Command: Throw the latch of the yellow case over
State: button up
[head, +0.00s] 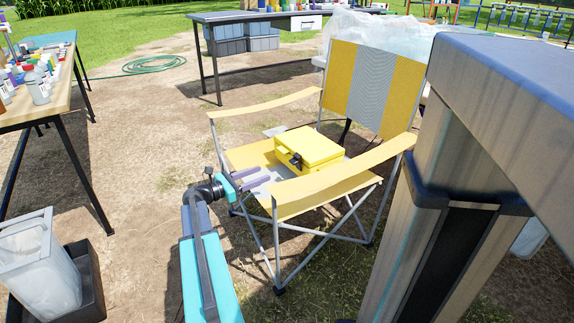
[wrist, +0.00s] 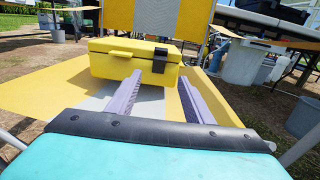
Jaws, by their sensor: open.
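The yellow case (head: 310,146) sits closed on the seat of a yellow and grey folding chair (head: 260,157). Its dark latch (head: 296,160) is on the front face; in the wrist view the latch (wrist: 160,61) lies right of the middle of the case (wrist: 120,60). Whether the latch is fastened is too small to tell. My gripper (head: 250,178) is at the chair's front left, just short of the case. In the wrist view its two purple fingers (wrist: 158,98) are apart with nothing between them, pointing at the case's latch side.
The chair's armrests (head: 340,168) flank the seat, one close to my gripper's right. Another table (head: 260,16) is behind. The dirt ground between is mostly clear, with a green hose (head: 153,65).

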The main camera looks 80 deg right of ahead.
jog(key=b, duration=0.5)
send_near(296, 163)
jog(key=s+d, duration=0.2)
jog(key=d, duration=0.3)
jog(key=shift+s+d+f, duration=0.1)
jog(key=shift+s+f, duration=0.2)
jog(key=shift+s, duration=0.1)
jog(key=shift+s+d+r, duration=0.1)
jog(key=shift+s+d, duration=0.25)
jog(key=shift+s, duration=0.1)
jog(key=c, duration=1.1)
